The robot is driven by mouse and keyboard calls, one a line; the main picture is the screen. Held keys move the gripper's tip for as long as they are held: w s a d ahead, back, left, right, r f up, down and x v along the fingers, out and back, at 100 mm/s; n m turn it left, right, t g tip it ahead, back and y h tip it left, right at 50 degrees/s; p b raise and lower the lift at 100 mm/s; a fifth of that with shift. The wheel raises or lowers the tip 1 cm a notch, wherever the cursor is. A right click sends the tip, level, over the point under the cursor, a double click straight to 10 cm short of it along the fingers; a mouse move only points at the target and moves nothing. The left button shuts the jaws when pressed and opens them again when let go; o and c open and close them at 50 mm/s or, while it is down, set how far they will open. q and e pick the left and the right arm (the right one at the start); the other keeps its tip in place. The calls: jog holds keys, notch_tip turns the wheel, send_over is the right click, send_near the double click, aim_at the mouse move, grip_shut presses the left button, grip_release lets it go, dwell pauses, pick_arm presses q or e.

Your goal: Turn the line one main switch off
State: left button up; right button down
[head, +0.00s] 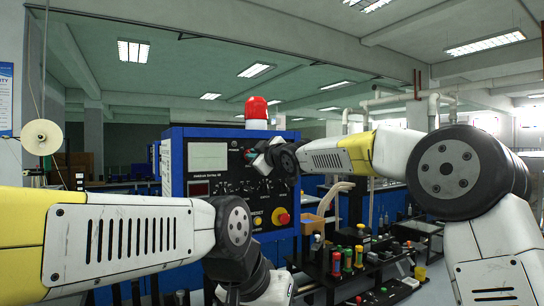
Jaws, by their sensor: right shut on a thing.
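The blue control cabinet (174,160) stands in the middle, its black front panel (223,172) facing me. My right gripper (257,155) is at the upper right of this panel, beside the POWER label. It is shut on what appears to be the main switch, which the gripper and wrist hide; I cannot tell its position. A red beacon (256,108) stands on top of the cabinet. Lower on the panel are a yellow button (257,221) and a red knob on yellow (281,216). My left arm crosses the lower left; its gripper is out of view.
A black rack (330,284) with several coloured bottles and small parts stands at the lower right of the cabinet. An orange bin (313,225) is behind it. A white reel (42,137) is at the far left. My left forearm covers the cabinet's lower front.

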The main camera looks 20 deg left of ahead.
jog(key=c, duration=1.5)
grip_release()
jog(key=v, duration=0.7)
jog(key=shift+s+d, duration=0.25)
jog(key=shift+d, duration=0.05)
jog(key=shift+d, duration=0.1)
